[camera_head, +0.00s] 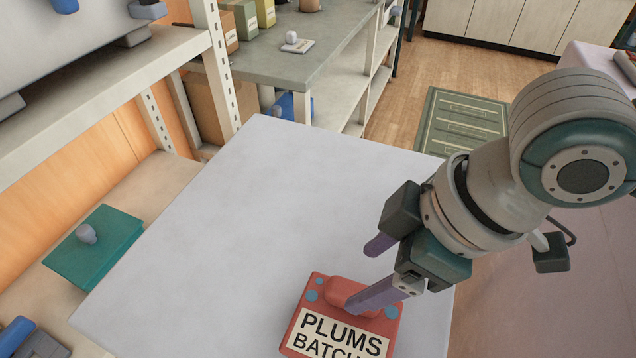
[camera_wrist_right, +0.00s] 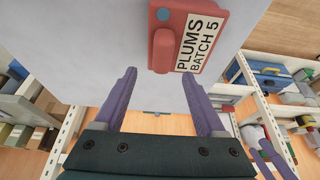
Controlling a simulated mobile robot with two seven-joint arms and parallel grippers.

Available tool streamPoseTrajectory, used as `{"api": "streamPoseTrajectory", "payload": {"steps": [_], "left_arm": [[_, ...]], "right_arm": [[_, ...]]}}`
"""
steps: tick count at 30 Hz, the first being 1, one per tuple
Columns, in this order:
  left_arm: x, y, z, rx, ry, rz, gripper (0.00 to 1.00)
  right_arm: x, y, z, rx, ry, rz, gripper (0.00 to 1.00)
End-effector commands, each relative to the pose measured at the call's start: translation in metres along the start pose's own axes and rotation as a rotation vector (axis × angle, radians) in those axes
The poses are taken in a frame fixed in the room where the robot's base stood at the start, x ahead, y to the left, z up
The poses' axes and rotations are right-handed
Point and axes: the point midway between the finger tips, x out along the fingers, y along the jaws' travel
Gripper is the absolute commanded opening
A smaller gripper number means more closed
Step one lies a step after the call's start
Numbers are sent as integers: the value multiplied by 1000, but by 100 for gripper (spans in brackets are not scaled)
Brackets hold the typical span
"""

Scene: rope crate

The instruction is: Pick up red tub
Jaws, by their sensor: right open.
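The red tub (camera_head: 312,312) sits on the pale grey tabletop near the bottom middle of the head view, its lower part cut off by the frame edge. It has a raised red handle, blue dots and a white label reading "PLUMS BATCH". My right gripper (camera_head: 368,272) comes in from the right, its purple fingers apart, just above the tub's far side; one finger overlaps the tub's handle in the picture. In the right wrist view the open fingers (camera_wrist_right: 160,76) hold nothing, and the tub (camera_wrist_right: 176,24) lies beyond them, towards the right finger. My left gripper is not in view.
The grey tabletop (camera_head: 230,210) is clear to the left of and behind the tub. A teal box (camera_head: 105,245) with a grey knob lies on a lower shelf at left. A white shelf post (camera_head: 215,70) rises at the upper left. A green mat (camera_head: 458,122) lies on the floor.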

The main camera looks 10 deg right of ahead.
Motion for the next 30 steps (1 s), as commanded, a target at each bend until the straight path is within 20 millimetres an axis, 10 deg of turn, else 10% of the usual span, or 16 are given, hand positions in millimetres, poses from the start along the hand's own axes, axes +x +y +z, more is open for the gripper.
{"api": "streamPoseTrajectory", "payload": {"steps": [12, 21, 30], "left_arm": [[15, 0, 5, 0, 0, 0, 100], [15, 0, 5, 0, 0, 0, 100], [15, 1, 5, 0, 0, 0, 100]], "right_arm": [[54, -4, 9, -1, 0, 1, 72], [58, -3, 8, -2, 0, 2, 72], [58, -3, 8, -2, 0, 2, 39]]}}
